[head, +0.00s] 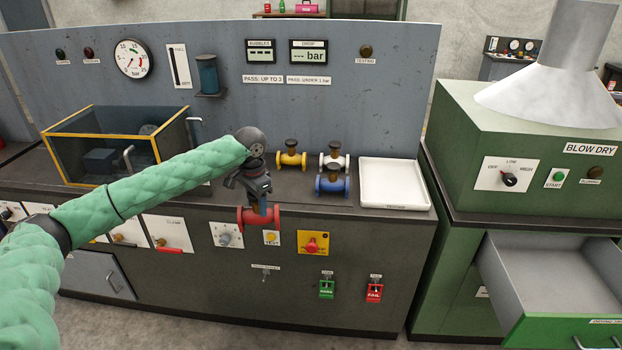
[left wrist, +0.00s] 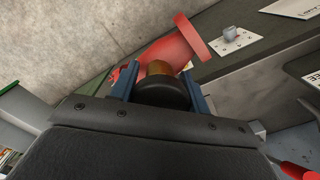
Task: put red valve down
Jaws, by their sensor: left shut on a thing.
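The red valve (head: 259,217) is a flanged spool with a brass neck and dark cap. My left gripper (head: 258,196) is shut on its top and holds it in front of the bench's front edge, with the flanges level with the panel below. In the left wrist view the red valve (left wrist: 168,52) shows beyond the fingers, which close around the dark cap (left wrist: 162,92). My right gripper is not in view.
Yellow (head: 291,159), white (head: 334,157) and blue (head: 332,184) valves stand on the bench, right of my gripper. A white tray (head: 395,205) is at the bench's right end. A yellow-edged glass tank (head: 98,113) stands left. An open drawer (head: 494,277) juts out at right.

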